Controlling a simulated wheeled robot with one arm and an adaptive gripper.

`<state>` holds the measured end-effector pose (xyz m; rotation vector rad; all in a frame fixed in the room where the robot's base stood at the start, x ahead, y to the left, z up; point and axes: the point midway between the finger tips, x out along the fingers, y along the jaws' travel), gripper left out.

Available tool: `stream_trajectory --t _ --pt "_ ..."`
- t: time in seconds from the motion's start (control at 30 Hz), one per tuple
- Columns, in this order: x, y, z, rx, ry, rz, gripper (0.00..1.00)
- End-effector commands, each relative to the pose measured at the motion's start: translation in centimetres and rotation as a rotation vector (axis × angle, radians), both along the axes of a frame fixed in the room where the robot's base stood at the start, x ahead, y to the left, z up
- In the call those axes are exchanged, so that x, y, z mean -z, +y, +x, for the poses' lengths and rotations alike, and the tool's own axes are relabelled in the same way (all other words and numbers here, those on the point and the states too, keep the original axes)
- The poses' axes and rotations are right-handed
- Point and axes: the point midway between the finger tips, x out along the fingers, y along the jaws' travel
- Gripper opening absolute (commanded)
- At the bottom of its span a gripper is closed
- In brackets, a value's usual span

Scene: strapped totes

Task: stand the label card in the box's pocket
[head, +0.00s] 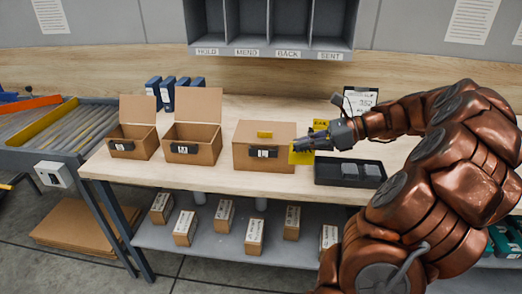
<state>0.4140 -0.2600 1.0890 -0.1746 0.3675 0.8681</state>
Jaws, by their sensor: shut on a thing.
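My gripper (300,146) is shut on a yellow label card (301,158). The card hangs below the fingers, in front of the right end of a closed brown box (282,133). The box has a dark pocket (250,152) on its front face with a white marked piece showing in it. A small yellow patch sits above the pocket near the box's top edge. The card is to the right of the pocket, apart from it. Whether the card touches the box cannot be told. Part of the box's right side is hidden by the card and gripper.
Two open brown boxes (199,104) with front pockets stand to the left. A black tray (325,180) with grey blocks lies to the right, below my arm. A sign (361,98) stands behind. Labelled pigeonholes (270,50) hang above. The bench front (215,175) is clear.

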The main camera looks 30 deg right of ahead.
Motion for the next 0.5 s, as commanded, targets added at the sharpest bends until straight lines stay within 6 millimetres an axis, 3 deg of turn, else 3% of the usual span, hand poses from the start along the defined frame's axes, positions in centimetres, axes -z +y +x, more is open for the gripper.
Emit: stream_trajectory --t 0.17,0.5 --pt "0.0 0.2 1.8 -0.006 0.001 0.003 0.00" --pt "0.7 1.1 9.2 -0.006 0.003 0.004 0.00"
